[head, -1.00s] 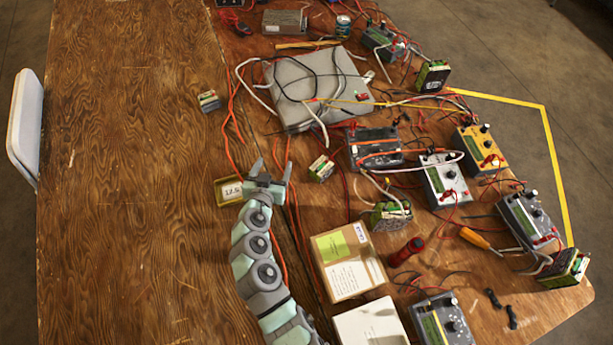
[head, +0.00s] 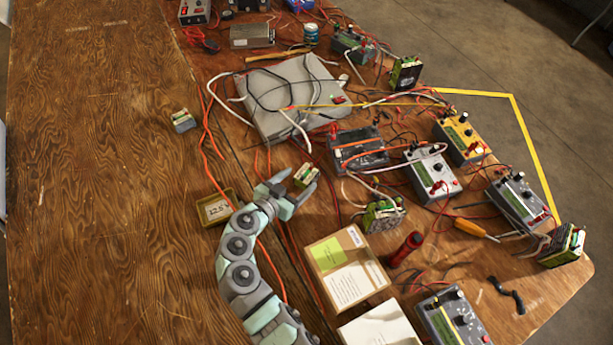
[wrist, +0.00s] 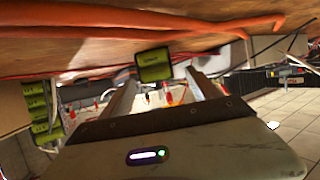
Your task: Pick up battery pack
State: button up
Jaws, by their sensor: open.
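A small battery pack (head: 307,175) with a green and pale casing sits on the wooden table in the middle of the head view. My gripper (head: 296,183) is open, with its fingertips right at this pack, one finger on its left and one below it. I cannot tell whether they touch it. In the wrist view, a dark pack with a yellow-green label (wrist: 154,65) shows beyond and between my open fingers (wrist: 160,90). Another similar battery pack (head: 183,120) stands alone on the left half of the table.
A cardboard box (head: 345,285) and a red cylinder (head: 405,249) stand to the lower right. Meters, larger packs (head: 384,217) and wires crowd the right; the left side is mostly bare.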

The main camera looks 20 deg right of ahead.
aim_at(302, 180)
jog(key=x, duration=0.4)
jog(key=shift+d+f, duration=0.2)
jog(key=shift+d, duration=0.15)
jog(key=shift+c, duration=0.2)
grip_shut()
dwell(0.3)
